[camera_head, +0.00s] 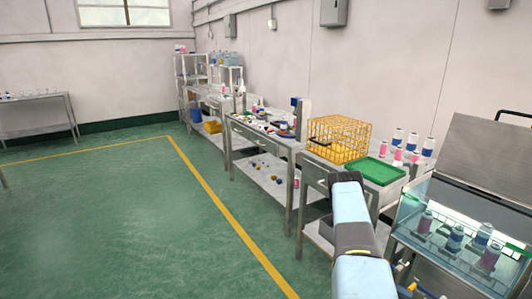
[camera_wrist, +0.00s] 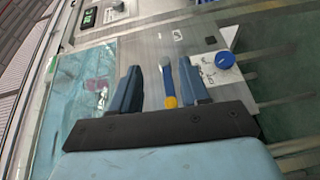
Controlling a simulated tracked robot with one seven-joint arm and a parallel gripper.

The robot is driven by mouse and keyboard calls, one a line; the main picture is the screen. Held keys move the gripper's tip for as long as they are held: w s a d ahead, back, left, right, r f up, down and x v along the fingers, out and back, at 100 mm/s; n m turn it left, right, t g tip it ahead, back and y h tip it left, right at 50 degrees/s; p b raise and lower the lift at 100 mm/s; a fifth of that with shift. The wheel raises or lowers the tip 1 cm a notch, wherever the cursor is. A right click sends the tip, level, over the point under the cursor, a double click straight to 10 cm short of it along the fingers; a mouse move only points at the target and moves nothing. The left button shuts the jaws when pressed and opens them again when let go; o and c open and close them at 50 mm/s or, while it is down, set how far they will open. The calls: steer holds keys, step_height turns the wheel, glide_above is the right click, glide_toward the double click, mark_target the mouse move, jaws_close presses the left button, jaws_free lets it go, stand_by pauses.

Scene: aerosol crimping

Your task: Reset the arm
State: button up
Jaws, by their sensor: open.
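My gripper (camera_wrist: 160,76) shows in the wrist view with its two blue-grey fingers apart. A small blue bar with a yellow end (camera_wrist: 169,88) shows in the gap, closer to the right finger; I cannot tell whether they touch. The fingers are over the metal front of a machine (camera_wrist: 150,40). In the head view my arm (camera_head: 352,215) reaches up from the bottom, right of centre, beside the benches. The fingers cannot be made out there.
A glass-fronted water tank (camera_head: 450,245) with several cans stands at the right; its glass (camera_wrist: 85,75) fills the wrist view's left. A blue knob (camera_wrist: 225,60) is on the panel. A yellow wire crate (camera_head: 340,138) and green tray (camera_head: 375,171) sit on a bench. Floor at left is clear.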

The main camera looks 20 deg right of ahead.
steer(key=w+r+n+t, duration=0.1)
steer(key=w+r+t, duration=0.5)
steer(key=w+r, duration=0.55)
steer(key=w+r+t, duration=0.7)
steer(key=w+r, duration=0.2)
steer(key=w, duration=0.5)
steer(key=w+a+r+n+t+y, duration=0.2)
steer(key=w+a+r+t, duration=0.25)
steer(key=a+r, duration=0.65)
steer(key=w+a+r+n+t+y, duration=0.1)
steer(key=w+a+r+t+y, duration=0.4)
steer(key=a+r, duration=0.6)
steer(key=s+a+r+n+y, duration=0.2)
steer(key=s+a+r, duration=0.4)
steer(key=a+r, duration=0.3)
steer(key=s+a+r+n+y, duration=0.2)
steer(key=s+a+r, duration=0.4)
steer(key=a+r, duration=0.35)
steer(key=s+a+n+g, duration=0.1)
steer(key=s+a, duration=0.2)
steer(key=s, duration=1)
steer(key=s+a+r+n+g, duration=0.1)
steer(key=s+a, duration=0.3)
steer(key=s, duration=1)
steer(key=shift+s+n+g, duration=0.15)
steer(key=shift+n+g, duration=0.25)
steer(key=shift+g, duration=0.15)
